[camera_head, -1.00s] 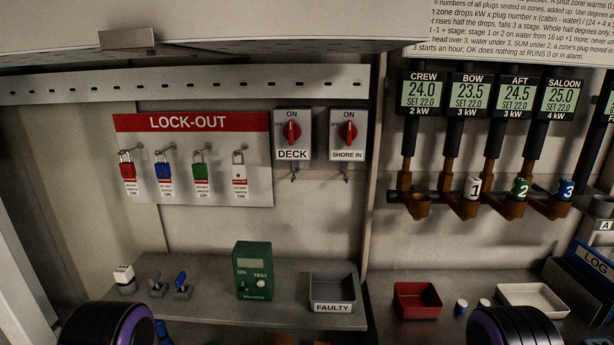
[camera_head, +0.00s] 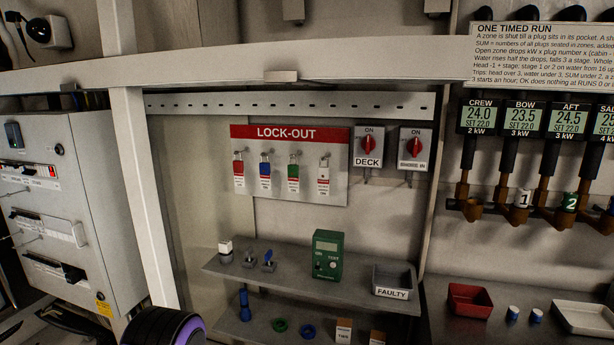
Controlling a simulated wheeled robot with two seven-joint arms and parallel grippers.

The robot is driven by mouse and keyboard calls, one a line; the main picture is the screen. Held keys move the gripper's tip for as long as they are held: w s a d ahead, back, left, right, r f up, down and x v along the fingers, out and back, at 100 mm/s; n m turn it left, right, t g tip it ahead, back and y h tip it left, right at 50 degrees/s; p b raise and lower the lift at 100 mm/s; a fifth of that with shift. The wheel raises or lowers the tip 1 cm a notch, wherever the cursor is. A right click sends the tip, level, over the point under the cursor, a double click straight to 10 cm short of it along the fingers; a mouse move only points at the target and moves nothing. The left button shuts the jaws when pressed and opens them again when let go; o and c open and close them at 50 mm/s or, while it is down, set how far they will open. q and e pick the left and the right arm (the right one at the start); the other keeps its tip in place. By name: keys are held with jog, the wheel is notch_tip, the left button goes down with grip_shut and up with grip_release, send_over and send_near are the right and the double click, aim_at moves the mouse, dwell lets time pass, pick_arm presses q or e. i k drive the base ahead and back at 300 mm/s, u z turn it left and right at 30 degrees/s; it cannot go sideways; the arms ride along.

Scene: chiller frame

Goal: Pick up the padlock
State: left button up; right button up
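Several small padlocks with tags hang in a row on the white LOCK-OUT board (camera_head: 338,190). From left to right they are a red padlock (camera_head: 238,169), a blue padlock (camera_head: 265,169), a green padlock (camera_head: 293,171) and a pale padlock (camera_head: 324,172). Each hangs by its shackle under the red header. Neither of my grippers shows in the head view. Only a black and purple rounded part of my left arm shows at the bottom edge, well below the board.
Right of the board are the DECK switch (camera_head: 368,147) and SHORE IN switch (camera_head: 413,149). A shelf (camera_head: 220,267) below holds a green tester (camera_head: 327,254) and a FAULTY bin (camera_head: 393,282). A white post (camera_head: 137,190) and grey cabinet (camera_head: 70,220) stand left. A beam (camera_head: 220,72) crosses above.

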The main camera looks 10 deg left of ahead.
aim_at(324, 171)
jog(key=u, duration=0.55)
jog(key=i, duration=0.6)
jog(key=u, duration=0.5)
